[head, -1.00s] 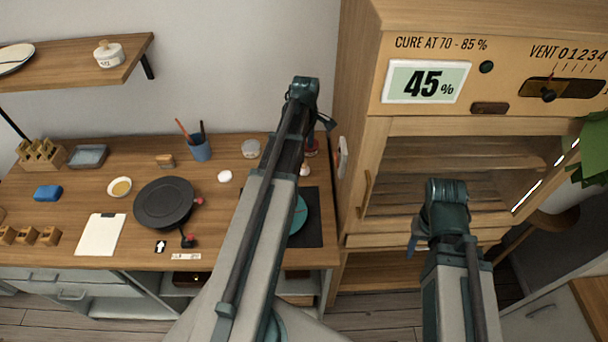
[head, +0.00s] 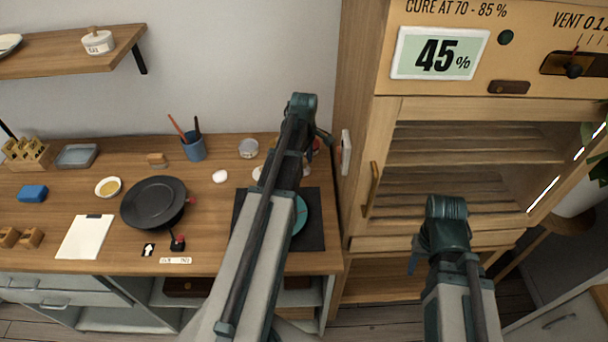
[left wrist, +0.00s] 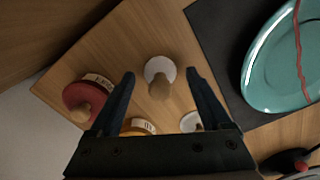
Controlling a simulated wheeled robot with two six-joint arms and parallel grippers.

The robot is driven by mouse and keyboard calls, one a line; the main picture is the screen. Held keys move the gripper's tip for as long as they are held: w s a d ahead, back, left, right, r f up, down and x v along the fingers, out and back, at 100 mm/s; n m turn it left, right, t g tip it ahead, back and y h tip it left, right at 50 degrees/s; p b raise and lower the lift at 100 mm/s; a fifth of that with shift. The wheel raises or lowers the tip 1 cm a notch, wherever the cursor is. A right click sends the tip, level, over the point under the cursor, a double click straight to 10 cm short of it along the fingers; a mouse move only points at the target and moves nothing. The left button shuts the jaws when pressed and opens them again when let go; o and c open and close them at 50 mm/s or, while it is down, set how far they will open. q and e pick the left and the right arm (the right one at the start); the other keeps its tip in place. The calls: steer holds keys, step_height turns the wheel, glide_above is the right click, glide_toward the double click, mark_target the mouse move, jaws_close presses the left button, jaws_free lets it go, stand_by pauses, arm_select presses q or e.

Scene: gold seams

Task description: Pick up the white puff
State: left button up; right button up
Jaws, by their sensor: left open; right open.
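The white puff (left wrist: 154,66), a round white pad with a wooden knob, sits on the wooden table in the left wrist view. My left gripper (left wrist: 160,74) is open, with its two fingers on either side of the puff in that picture and nothing held. Whether the fingers are down at its height I cannot tell. In the head view my left arm hides most of this spot. My right gripper (head: 414,258) is only partly visible in front of the cabinet, open, apart from the table things.
Close by are a red-based knobbed piece (left wrist: 85,99), a yellow one (left wrist: 138,126) and a white dish (left wrist: 190,121) partly behind the gripper. A teal plate (left wrist: 268,72) with a red seam lies on a dark mat (left wrist: 222,38). A wooden cabinet (head: 356,200) stands right.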

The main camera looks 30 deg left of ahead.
mark_target(304, 160)
arm_select(q)
steer(key=shift+f, duration=0.2)
jaws_close()
stand_by(0.3)
steer(key=shift+r, duration=0.1)
step_height(304, 160, up, 2)
steer(key=shift+p, duration=1.2)
step_height(304, 160, up, 2)
steer(key=shift+p, duration=1)
steer(key=s+d, duration=0.2)
steer(key=s, duration=0.3)
steer(key=s+d, duration=0.1)
steer(key=s, duration=0.4)
steer(key=s+d, duration=0.2)
steer(key=s, duration=0.3)
steer(key=shift+d+r+p, duration=0.35)
steer(key=shift+r, duration=0.05)
steer(key=c, duration=0.6)
jaws_free()
steer(key=shift+c, duration=0.2)
jaws_close()
